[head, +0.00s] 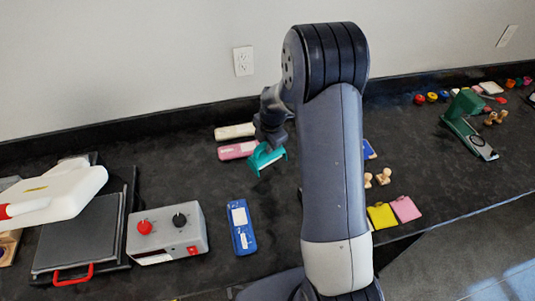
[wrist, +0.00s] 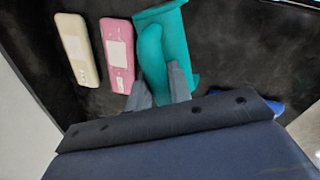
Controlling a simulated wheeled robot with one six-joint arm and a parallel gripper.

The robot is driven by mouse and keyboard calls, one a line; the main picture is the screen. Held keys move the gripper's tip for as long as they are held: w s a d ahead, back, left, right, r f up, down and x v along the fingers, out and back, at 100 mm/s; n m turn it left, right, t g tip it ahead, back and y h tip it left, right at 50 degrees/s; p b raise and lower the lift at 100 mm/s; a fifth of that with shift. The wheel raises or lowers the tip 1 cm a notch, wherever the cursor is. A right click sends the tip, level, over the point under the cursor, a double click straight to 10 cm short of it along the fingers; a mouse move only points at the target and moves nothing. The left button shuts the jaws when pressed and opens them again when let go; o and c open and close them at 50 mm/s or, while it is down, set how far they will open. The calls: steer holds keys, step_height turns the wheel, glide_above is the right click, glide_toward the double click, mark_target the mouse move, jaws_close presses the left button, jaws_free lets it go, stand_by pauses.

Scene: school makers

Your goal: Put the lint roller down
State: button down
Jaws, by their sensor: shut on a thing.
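The lint roller appears to be the teal thing (head: 267,158) with a rounded bar and a wider flat part with corner tabs. It also shows in the wrist view (wrist: 152,45), between my fingertips. My gripper (head: 268,141) is shut on its rounded bar. The wrist view shows the two grey fingers (wrist: 158,88) on either side of the bar. The teal thing is at or just above the dark worktop (head: 300,180); I cannot tell whether it touches. My arm hides part of the worktop behind it.
A pink labelled case (head: 237,150) lies close left of the teal thing, with a cream case (head: 234,131) beyond. A blue case (head: 241,227) lies nearer. A grey control box (head: 167,233) and heat press (head: 78,235) stand left. Bare worktop lies between the pink and blue cases.

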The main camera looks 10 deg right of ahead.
mark_target(271, 161)
steer(key=shift+f+p, duration=0.5)
steer(key=shift+f, duration=1.9)
steer(key=shift+f, duration=0.15)
steer(key=c, duration=1.3)
jaws_free()
step_height(271, 161, up, 12)
steer(key=s+b, duration=0.2)
steer(key=shift+d, duration=0.45)
steer(key=shift+o, duration=0.2)
